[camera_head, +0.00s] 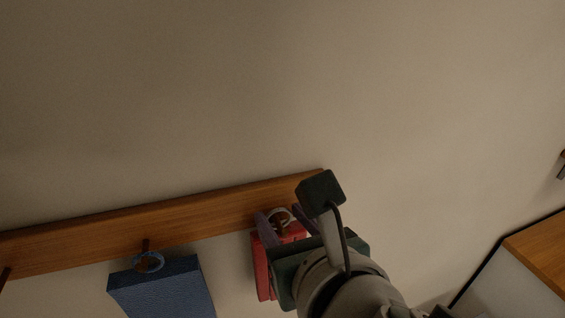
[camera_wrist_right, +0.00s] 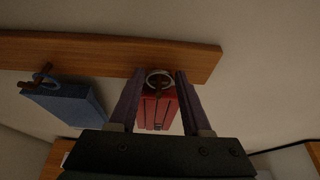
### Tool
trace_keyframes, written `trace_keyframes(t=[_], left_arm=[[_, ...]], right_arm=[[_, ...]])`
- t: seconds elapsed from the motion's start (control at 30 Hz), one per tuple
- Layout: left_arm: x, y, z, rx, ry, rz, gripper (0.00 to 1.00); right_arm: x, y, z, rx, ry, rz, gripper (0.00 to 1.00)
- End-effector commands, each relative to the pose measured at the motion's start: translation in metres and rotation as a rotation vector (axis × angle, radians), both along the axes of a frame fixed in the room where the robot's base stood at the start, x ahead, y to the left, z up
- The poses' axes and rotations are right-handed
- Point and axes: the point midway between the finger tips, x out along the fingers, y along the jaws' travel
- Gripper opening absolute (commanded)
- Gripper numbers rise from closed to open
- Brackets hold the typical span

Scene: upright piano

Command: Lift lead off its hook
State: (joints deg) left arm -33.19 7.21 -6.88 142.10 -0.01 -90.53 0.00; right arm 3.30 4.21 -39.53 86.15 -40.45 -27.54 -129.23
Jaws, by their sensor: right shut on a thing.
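The lead appears as a red, box-like piece (camera_head: 263,268) with a pale ring at its top, hanging at the right end of the wooden rail (camera_head: 190,217). In the right wrist view the red lead (camera_wrist_right: 158,108) hangs between my fingers, and its ring is around or right at a brown peg; I cannot tell whether it is clear of it. My right gripper (camera_head: 284,217), also in the right wrist view (camera_wrist_right: 159,75), is shut on the lead, one finger on each side. My left gripper is not in view.
A blue box-like piece (camera_head: 162,288) with a blue ring hangs on another peg to the left, also in the right wrist view (camera_wrist_right: 65,100). A wooden surface (camera_head: 540,250) stands at the right edge. The wall above the rail is clear.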

Motion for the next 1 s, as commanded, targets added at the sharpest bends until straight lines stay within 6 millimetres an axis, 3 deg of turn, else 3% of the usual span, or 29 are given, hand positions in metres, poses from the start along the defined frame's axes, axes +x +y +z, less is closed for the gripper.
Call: trace_keyframes(t=[1.0], left_arm=[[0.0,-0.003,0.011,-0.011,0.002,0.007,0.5]], right_arm=[[-0.039,-0.013,0.0,-0.001,0.0,0.0,0.0]])
